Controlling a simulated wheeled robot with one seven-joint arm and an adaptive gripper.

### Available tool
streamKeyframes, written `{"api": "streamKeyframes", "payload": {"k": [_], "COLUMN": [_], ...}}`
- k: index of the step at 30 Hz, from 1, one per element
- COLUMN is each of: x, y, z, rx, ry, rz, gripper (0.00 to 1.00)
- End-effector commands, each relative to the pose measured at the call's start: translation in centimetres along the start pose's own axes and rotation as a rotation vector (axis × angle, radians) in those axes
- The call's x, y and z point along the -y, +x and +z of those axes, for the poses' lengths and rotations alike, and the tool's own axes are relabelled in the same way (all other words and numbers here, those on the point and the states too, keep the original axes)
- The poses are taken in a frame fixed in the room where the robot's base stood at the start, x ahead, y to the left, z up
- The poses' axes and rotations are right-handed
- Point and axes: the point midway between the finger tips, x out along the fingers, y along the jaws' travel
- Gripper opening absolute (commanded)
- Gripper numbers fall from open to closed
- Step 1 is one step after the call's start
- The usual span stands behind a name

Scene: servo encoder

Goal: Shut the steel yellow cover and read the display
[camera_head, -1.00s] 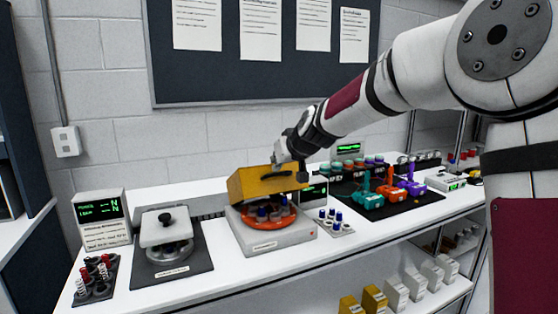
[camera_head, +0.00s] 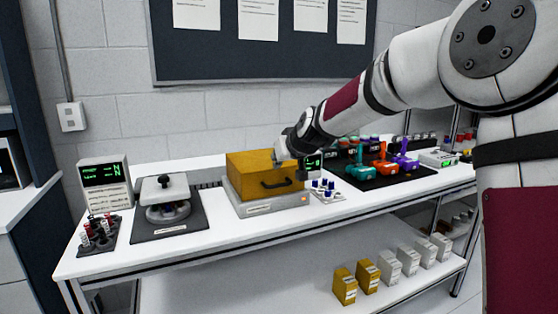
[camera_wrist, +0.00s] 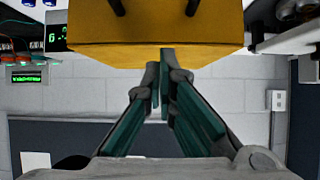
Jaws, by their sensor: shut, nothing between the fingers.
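The yellow cover (camera_head: 262,172) is down on its grey base (camera_head: 268,207) in the head view, its dark handle facing front. The orange disc and the parts inside are hidden under it. My gripper (camera_head: 281,158) is at the cover's top right rear edge. In the wrist view the shut, empty fingertips (camera_wrist: 160,58) meet the edge of the yellow cover (camera_wrist: 150,28); whether they touch it is unclear. A small display (camera_head: 313,162) stands just right of the cover, partly hidden by my wrist. It also shows in the wrist view (camera_wrist: 57,32), with green characters cut off by the cover.
Left on the bench are a grey-lidded device (camera_head: 166,192) on a dark mat, a second display box (camera_head: 104,180) and a rack of plugs (camera_head: 99,233). Right are a small plug tray (camera_head: 327,190) and coloured devices on a black mat (camera_head: 392,180). The front bench strip is clear.

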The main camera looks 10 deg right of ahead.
Motion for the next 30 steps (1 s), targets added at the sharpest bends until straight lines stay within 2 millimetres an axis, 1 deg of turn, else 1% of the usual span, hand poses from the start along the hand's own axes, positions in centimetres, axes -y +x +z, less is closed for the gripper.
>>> {"api": "streamKeyframes", "payload": {"k": [6,10,18,19,21,30], "x": [0.0,0.1,0.5,0.2,0.2,0.2], "y": [-0.1,-0.5,-3.1,-2.8,-2.8,-3.4], "z": [0.0,-0.6,-3.5,-2.5,-1.3,2.9], "rx": [0.0,-0.001,-0.001,0.002,0.003,0.003], "ry": [0.0,0.0,-0.002,0.001,0.004,0.002], "rz": [0.0,0.0,0.0,0.001,0.001,0.002], "gripper": [0.0,0.0,0.0,0.0,0.0,0.0]}}
